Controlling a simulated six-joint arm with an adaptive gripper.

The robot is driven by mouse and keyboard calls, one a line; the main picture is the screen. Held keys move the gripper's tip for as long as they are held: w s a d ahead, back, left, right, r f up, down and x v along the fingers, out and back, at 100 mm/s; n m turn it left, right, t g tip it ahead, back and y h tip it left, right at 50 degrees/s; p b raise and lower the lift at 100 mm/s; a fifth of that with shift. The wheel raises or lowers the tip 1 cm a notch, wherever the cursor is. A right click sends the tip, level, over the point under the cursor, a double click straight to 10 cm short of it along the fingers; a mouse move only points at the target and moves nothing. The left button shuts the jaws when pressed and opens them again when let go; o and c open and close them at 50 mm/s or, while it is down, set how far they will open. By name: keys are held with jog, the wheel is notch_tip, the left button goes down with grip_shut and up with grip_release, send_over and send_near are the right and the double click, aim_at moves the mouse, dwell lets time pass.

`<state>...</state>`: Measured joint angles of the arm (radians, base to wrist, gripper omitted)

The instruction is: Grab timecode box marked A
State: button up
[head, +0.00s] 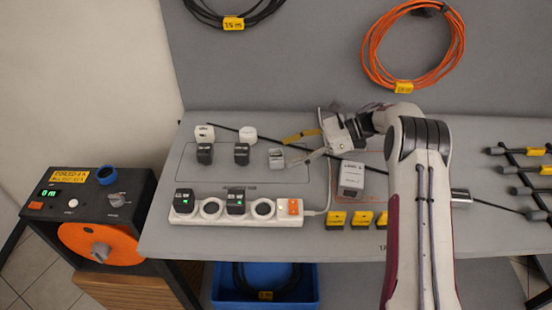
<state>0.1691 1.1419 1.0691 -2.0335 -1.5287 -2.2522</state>
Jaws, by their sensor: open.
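Several small boxes stand on the grey table, their marks too small to read, so I cannot tell which is A. Two dark ones, a left dark box (205,154) and a middle dark box (241,154), share an outlined area with a lighter grey box (276,158) at right. My gripper (290,151) is open, fingers pointing left, close to the grey box; I cannot tell whether they touch it. Two more dark boxes, one at left (184,201) and one near the middle (236,203), sit on a white strip (210,221) with green lights.
White pieces (204,133) (248,133) stand behind the boxes, beside a black rod. A cable reel (98,225) stands left; a blue bin (308,285) sits below.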

aim_at(278, 155)
jog(key=shift+w+x, duration=0.2)
jog(key=shift+x, duration=2.35)
jog(key=c, duration=1.2)
